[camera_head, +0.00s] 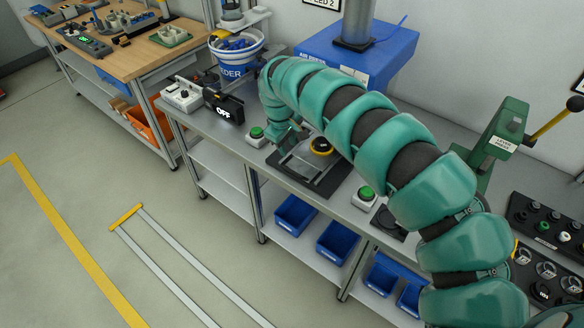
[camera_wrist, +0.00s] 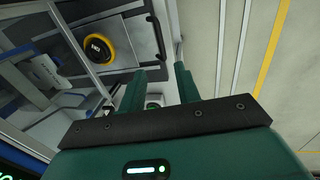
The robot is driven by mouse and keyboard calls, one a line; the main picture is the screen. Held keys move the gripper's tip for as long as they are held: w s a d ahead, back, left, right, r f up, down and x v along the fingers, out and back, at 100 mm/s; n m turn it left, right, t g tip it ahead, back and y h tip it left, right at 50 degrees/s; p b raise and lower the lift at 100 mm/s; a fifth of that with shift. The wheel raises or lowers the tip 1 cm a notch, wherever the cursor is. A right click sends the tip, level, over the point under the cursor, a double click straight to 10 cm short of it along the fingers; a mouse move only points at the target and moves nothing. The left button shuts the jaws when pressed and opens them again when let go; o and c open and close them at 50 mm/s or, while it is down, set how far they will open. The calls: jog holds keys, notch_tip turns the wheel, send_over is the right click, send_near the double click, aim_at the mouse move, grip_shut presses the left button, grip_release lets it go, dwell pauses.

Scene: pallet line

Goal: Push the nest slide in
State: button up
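The nest slide (camera_head: 302,163) is a light grey plate on a dark base (camera_head: 328,184) on the bench, in the middle of the head view. A black disc with a yellow ring (camera_head: 321,146) sits at its back right; the disc also shows in the wrist view (camera_wrist: 97,48). My gripper (camera_head: 288,141) is low at the slide's left side, partly hidden by my arm. In the wrist view, the two green fingers (camera_wrist: 159,70) stand apart with nothing seen held between them. I cannot tell whether a finger touches the slide.
A green push button (camera_head: 257,132) stands left of the slide and another (camera_head: 366,193) to its right. A black box marked OFF (camera_head: 225,106) is farther left.

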jog(key=b, duration=0.2)
send_near(293, 172)
jog(key=shift+w+d+f+p, duration=0.15)
jog(key=shift+f+p, duration=0.25)
jog(key=shift+f, duration=0.6)
jog(key=shift+w+a+f+p, duration=0.15)
jog(key=shift+f+p, duration=0.25)
jog(key=shift+f, duration=0.55)
jog(key=shift+w+d+f+p, duration=0.1)
jog(key=shift+w+f+p, duration=0.25)
jog(key=shift+f, duration=0.65)
jog(key=shift+d+f, duration=0.25)
jog(key=shift+f, duration=0.6)
jog(key=shift+c, duration=0.4)
grip_shut()
